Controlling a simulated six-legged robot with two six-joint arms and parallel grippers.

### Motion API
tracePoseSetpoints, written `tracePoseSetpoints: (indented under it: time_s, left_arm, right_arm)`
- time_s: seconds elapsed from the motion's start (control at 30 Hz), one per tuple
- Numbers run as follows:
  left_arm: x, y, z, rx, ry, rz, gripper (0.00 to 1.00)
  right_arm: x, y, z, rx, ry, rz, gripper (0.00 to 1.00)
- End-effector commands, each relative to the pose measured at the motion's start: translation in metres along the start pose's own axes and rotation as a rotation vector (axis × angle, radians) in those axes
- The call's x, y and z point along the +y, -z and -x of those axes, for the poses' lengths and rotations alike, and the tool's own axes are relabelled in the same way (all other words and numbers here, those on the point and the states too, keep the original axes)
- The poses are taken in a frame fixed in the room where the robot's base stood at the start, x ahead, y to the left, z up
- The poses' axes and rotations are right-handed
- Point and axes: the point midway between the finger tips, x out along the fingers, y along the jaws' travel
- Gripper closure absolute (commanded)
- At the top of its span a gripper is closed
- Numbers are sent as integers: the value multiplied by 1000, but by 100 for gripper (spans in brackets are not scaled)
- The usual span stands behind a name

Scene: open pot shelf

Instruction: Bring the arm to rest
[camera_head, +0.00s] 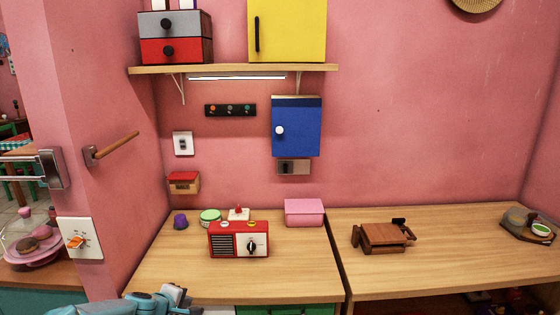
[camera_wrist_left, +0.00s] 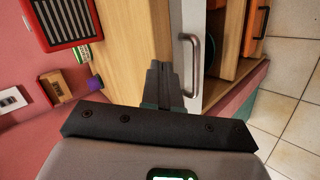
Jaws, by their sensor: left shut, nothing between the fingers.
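My left arm comes in at the bottom left of the head view, light blue, low at the front left edge of the wooden counter (camera_head: 290,280). My left gripper (camera_head: 180,294) is shut and empty. In the left wrist view its dark fingers (camera_wrist_left: 161,80) are together, with nothing between them. They show in front of the counter's front edge and a grey drawer handle (camera_wrist_left: 189,65); I cannot tell whether they touch anything. My right gripper is in neither view.
A red radio (camera_head: 238,240) stands on the counter, with a purple cup (camera_head: 181,222), a green-rimmed tin (camera_head: 210,216) and a pink box (camera_head: 304,212) near it. A wooden item (camera_head: 382,237) sits farther right. The counter front left of the radio is clear.

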Motion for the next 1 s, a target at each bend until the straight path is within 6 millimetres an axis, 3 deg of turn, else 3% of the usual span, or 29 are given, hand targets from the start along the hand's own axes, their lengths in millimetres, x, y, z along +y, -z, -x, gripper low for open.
tracePoseSetpoints:
  time_s: [0.03, 0.13, 0.23, 0.4, 0.5, 0.6, 0.7, 1.0]
  left_arm:
    - [-39, -25, -10, -42, 75, -47, 100]
    - [-111, -70, -15, -125, 210, -155, 100]
    - [-181, -117, -7, -225, 329, -278, 100]
    - [-290, -194, 40, -442, 474, -512, 100]
    - [-335, -232, 80, -576, 504, -642, 100]
    - [-361, -260, 117, -685, 488, -747, 100]
    - [-369, -275, 140, -746, 442, -824, 100]
    - [-363, -274, 135, -723, 401, -847, 100]
  right_arm:
    - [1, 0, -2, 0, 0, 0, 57]
    - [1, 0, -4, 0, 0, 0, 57]
    - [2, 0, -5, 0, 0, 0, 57]
    - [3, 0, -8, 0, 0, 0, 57]
    - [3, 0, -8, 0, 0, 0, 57]
    - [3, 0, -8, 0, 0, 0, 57]
    - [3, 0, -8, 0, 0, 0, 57]
    - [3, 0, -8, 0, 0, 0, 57]
